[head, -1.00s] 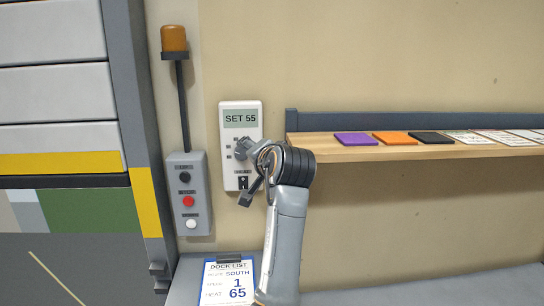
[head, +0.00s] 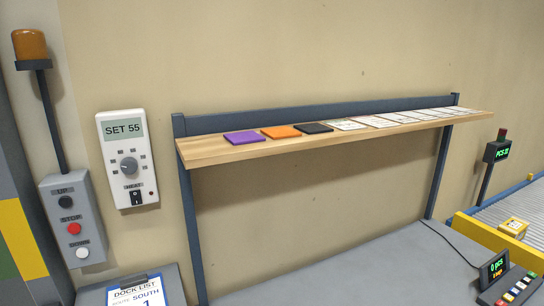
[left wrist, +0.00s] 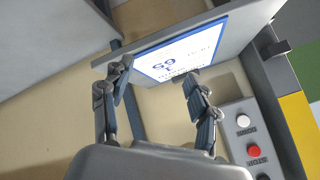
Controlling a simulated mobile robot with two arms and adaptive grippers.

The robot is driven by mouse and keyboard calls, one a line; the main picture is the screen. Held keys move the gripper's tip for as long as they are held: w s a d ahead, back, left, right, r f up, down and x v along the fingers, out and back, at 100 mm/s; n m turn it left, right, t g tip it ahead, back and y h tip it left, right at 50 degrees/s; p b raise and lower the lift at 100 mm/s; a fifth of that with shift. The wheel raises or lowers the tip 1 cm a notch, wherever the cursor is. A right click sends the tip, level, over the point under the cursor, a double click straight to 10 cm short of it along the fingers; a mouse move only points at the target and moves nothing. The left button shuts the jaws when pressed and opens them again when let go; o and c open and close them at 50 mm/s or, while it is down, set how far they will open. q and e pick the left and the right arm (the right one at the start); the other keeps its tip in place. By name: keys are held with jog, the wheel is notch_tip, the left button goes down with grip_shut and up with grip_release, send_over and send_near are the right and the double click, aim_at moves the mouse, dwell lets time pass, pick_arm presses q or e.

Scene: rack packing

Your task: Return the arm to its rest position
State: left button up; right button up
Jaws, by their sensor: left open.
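My left gripper (left wrist: 155,71) shows only in the left wrist view, with its two fingers spread and nothing between them. The dock list sheet (left wrist: 180,50) appears upside down beyond the fingertips. No arm of mine is in the head view now. The white heat controller (head: 128,160) on the wall is fully uncovered there. Its display reads SET 55, and its round dial (head: 129,166) and black switch (head: 136,197) are visible. My right gripper is in neither view.
A grey button box (head: 74,220) with an orange lamp (head: 30,46) hangs left of the controller. A wooden shelf (head: 220,148) holds coloured pads and several cards. A conveyor (head: 510,212) with a yellow box (head: 513,227) is at right. The grey worktop (head: 370,270) below is largely clear.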

pick_arm(q)
jog(key=s+d+f+g+h, duration=0.1)
jog(key=s+d+f+h, duration=0.15)
jog(key=s, duration=0.55)
jog(key=s+d+f+g+h, duration=0.15)
jog(key=s+f, duration=0.25)
jog(key=s, duration=0.4)
jog(key=s+d+f+g+h, duration=0.1)
jog(key=s+d+f+g, duration=0.2)
jog(key=s, duration=0.5)
notch_tip(320, 180, down, 31)
jog(key=s+b, duration=0.2)
jog(key=b, duration=0.2)
jog(key=s+a+f+g+b, duration=0.1)
jog(key=s+a+f+b, duration=0.2)
jog(key=s+f, duration=1.3)
notch_tip(320, 180, down, 4)
jog(key=shift+r+y+b, duration=0.15)
jog(key=shift+y+b, duration=0.15)
jog(key=shift+b, duration=0.05)
jog(key=shift+s, duration=0.1)
